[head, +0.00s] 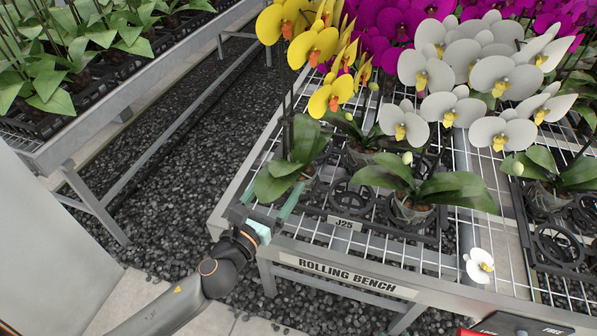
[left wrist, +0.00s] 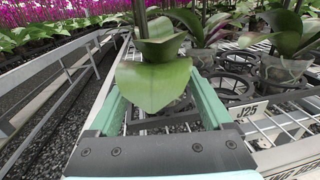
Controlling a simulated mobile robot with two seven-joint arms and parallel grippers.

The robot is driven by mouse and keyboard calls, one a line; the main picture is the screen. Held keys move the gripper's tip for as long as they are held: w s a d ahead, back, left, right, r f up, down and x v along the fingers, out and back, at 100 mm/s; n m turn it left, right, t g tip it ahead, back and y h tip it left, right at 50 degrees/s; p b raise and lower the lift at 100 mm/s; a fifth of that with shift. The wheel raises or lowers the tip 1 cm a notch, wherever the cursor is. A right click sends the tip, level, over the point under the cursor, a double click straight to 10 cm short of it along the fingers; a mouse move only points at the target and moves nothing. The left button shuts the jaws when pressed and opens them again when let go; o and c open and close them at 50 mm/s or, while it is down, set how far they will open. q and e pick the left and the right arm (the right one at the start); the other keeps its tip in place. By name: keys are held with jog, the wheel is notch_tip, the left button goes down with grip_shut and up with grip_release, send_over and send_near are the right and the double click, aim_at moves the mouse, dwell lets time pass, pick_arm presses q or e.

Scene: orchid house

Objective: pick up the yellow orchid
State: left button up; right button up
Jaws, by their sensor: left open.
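The yellow orchid (head: 312,46) stands upright at the left front corner of the bench, with orange-lipped blooms on tall stems and broad green leaves low down. Its pot is mostly hidden by leaves. My left gripper (head: 274,196) is open at the bench's left front corner, just in front of the low leaves. In the left wrist view the orchid's leaves (left wrist: 155,82) hang between the two teal fingers of the gripper (left wrist: 160,78), and its stem rises behind them. I cannot tell whether the fingers touch the leaves. My right gripper is not in view.
A white orchid (head: 408,121) stands close to the right, another (head: 501,134) beyond it, with magenta orchids behind. The mesh bench (head: 345,272) has a raised metal edge. A fallen white bloom (head: 478,265) lies near its front. A gravel aisle (head: 200,170) separates the left bench.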

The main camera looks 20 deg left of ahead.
aim_at(285, 177)
pick_arm(q)
jog(key=w, duration=0.3)
jog(key=shift+w+d, duration=0.1)
jog(key=shift+d, duration=0.2)
jog(key=w, duration=0.5)
jog(key=shift+d, duration=0.25)
grip_shut()
dwell(0.3)
jog(key=shift+r, duration=0.2)
